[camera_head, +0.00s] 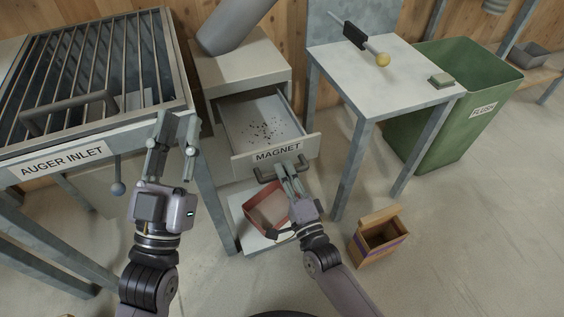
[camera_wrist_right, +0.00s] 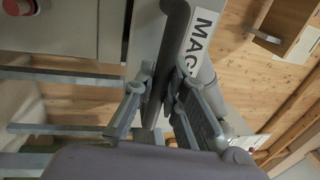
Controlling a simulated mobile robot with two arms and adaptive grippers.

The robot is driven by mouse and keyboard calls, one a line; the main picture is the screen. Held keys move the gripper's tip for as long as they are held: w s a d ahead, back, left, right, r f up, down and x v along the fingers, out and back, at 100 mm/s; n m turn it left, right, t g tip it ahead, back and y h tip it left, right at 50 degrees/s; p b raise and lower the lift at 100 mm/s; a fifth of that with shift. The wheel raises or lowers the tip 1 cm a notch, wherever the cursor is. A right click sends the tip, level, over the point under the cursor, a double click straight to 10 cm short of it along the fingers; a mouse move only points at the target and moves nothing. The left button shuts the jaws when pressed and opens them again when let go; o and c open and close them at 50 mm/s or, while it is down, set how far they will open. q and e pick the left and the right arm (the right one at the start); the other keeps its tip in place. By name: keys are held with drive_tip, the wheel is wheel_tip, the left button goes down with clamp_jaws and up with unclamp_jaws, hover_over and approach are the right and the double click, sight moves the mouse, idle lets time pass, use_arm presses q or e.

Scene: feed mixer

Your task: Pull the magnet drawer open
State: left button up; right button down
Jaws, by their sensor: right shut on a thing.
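The magnet drawer (camera_head: 277,152), labelled MAGNET, stands pulled out of its pale cabinet (camera_head: 238,68). Dark bits lie on its floor inside. My right gripper (camera_head: 282,172) is shut on the grey bar handle at the drawer's front. In the right wrist view the fingers (camera_wrist_right: 160,95) close around the handle, with part of the label beside them. My left gripper (camera_head: 174,132) is open and empty in the air, in front of the auger inlet and left of the drawer.
The barred auger inlet (camera_head: 62,156) stands at the left. A red-rimmed box (camera_head: 268,206) sits on a low shelf under the drawer. A table (camera_head: 385,72), a green FLUSH bin (camera_head: 455,125) and a cardboard box (camera_head: 380,240) are at the right. Floor at the front right is clear.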

use_arm(q)
drive_tip(key=shift+w+f+g, duration=0.25)
drive_tip(key=shift+f+g, duration=0.1)
drive_tip(key=shift+f, duration=0.1)
drive_tip(key=shift+w+f+g, duration=0.2)
drive_tip(key=shift+f+g, duration=0.15)
drive_tip(key=shift+f, duration=0.1)
use_arm(e)
drive_tip(key=shift+s+d, duration=0.15)
drive_tip(key=shift+s, duration=0.4)
drive_tip(key=c, duration=1.6)
unclamp_jaws()
use_arm(q)
drive_tip(key=shift+d, duration=0.1)
use_arm(e)
drive_tip(key=v, duration=1.2)
